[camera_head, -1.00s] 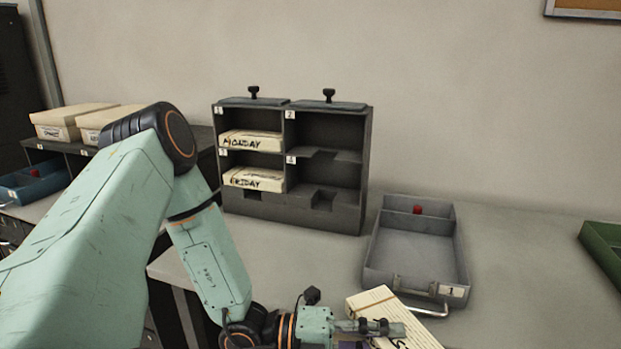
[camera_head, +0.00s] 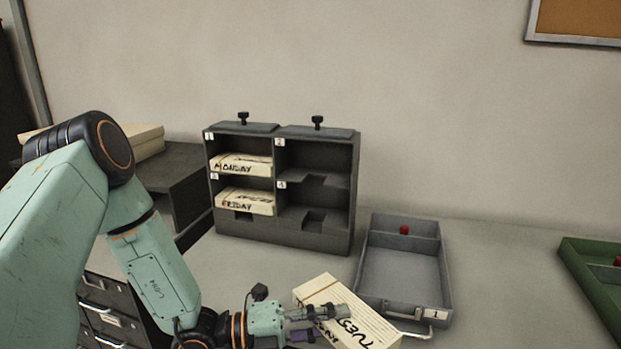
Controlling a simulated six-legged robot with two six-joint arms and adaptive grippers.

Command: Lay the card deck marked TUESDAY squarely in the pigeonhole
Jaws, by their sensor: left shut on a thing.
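The cream card deck marked TUESDAY (camera_head: 362,322) is at the bottom middle, tilted in the picture, its lettering partly covered by my fingers. My left gripper (camera_head: 325,322) is shut on it from the left. The dark pigeonhole rack (camera_head: 345,240) stands behind it on the table. A deck marked MONDAY (camera_head: 241,165) lies in compartment 1 and a deck marked FRIDAY (camera_head: 246,201) in compartment 3. Compartments 2 (camera_head: 315,158) and 4 (camera_head: 292,215) on the right are empty, with notched shelf fronts. My right gripper is not in view.
A grey tray (camera_head: 443,285) labelled 1, with a red item in its back part, stands right of the rack, close to the deck. A green tray (camera_head: 575,262) is at the right edge. Table between rack and deck is clear.

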